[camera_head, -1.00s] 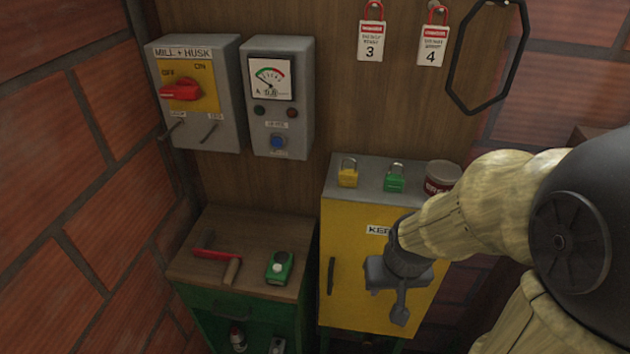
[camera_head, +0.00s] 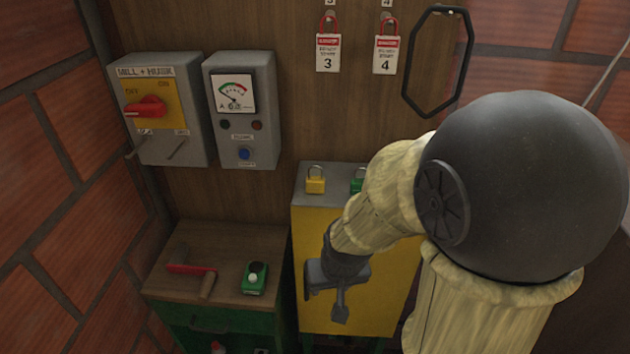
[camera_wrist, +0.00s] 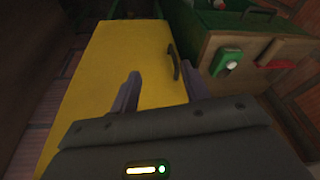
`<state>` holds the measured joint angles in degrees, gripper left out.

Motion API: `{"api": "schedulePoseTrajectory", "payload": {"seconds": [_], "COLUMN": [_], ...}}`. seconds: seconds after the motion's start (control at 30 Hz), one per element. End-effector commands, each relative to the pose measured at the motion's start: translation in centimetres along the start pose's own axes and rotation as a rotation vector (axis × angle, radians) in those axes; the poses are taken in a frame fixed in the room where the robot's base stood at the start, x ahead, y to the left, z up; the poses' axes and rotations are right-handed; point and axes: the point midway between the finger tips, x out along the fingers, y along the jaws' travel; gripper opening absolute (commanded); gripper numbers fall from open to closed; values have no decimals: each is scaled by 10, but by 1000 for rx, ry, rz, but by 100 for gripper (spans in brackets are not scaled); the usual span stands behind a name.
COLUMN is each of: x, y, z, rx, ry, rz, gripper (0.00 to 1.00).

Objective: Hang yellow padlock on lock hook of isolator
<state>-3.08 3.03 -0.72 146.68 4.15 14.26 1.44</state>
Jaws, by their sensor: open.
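The yellow padlock (camera_head: 315,181) stands upright, shackle up, on the grey top of the yellow cabinet. The isolator (camera_head: 161,108) is a grey box on the wooden wall at the upper left, with a yellow plate and a red handle. Two thin rods stick out low on it; I cannot tell which is the lock hook. My gripper (camera_head: 325,296) is open and empty in front of the cabinet door, below and apart from the padlock. In the wrist view its two fingers (camera_wrist: 163,92) stand apart before the yellow door. The padlock is not in the wrist view.
A green padlock (camera_head: 358,181) beside the yellow one is partly hidden by my arm. The yellow cabinet (camera_head: 309,235) stands right of a wooden-topped bench (camera_head: 228,245) with a red-handled tool and a green device (camera_head: 254,277). A meter box (camera_head: 240,110) and tags hang on the wall.

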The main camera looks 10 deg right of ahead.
Motion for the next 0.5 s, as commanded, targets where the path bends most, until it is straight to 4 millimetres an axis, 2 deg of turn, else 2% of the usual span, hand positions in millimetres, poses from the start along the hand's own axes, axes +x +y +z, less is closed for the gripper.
{"api": "schedulePoseTrajectory", "payload": {"seconds": [0.03, 0.23, 0.33, 0.5], "x": [-3, 5, 9, 5], "y": [-11, -52, -64, -71], "z": [-9, -46, -61, -78], "rx": [24, 205, 296, 408], "ry": [18, 160, 250, 437], "rz": [-14, -29, 0, 96], "gripper": [46, 46, 46, 46]}}
